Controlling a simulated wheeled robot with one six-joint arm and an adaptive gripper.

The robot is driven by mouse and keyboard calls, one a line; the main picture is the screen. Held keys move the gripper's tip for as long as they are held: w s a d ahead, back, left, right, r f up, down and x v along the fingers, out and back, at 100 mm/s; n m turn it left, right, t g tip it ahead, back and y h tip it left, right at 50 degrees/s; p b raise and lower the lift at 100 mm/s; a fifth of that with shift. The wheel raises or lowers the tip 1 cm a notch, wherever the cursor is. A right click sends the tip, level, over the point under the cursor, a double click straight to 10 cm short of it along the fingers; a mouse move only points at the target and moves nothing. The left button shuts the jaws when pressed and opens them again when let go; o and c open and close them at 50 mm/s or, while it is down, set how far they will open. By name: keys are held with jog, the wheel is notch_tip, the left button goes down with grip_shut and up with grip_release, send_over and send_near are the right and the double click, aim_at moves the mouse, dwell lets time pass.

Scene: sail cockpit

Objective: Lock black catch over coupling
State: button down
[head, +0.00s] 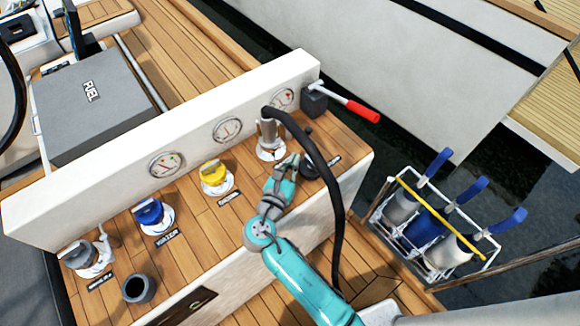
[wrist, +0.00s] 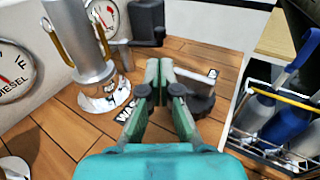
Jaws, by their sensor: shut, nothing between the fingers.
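The silver coupling (head: 268,136) stands upright on its round deck flange, with a black hose (head: 330,185) arching from its top. In the wrist view the coupling (wrist: 82,42) is at upper left, with brass-coloured arms along its sides. I cannot clearly tell a black catch on it. A dark round fitting (head: 311,166) sits on the deck right of the coupling; it also shows in the wrist view (wrist: 201,100), partly behind a finger. My gripper (head: 290,164) is shut and empty, between the coupling and this fitting, apart from the coupling; its fingertips (wrist: 158,70) point forward.
A black block with a red-handled lever (head: 350,106) stands at the panel's far end. Yellow (head: 214,173), blue (head: 148,212) and grey (head: 78,254) caps line the deck leftward. A dark cup (head: 139,289) stands near the front. A wire rack (head: 430,222) holds several blue-handled cylinders at right.

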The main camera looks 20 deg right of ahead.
aim_at(310, 133)
jog(key=x, duration=0.9)
jog(key=shift+w+d, duration=0.1)
jog(key=shift+d, duration=0.05)
jog(key=shift+w+d, duration=0.15)
jog(key=shift+d, duration=0.45)
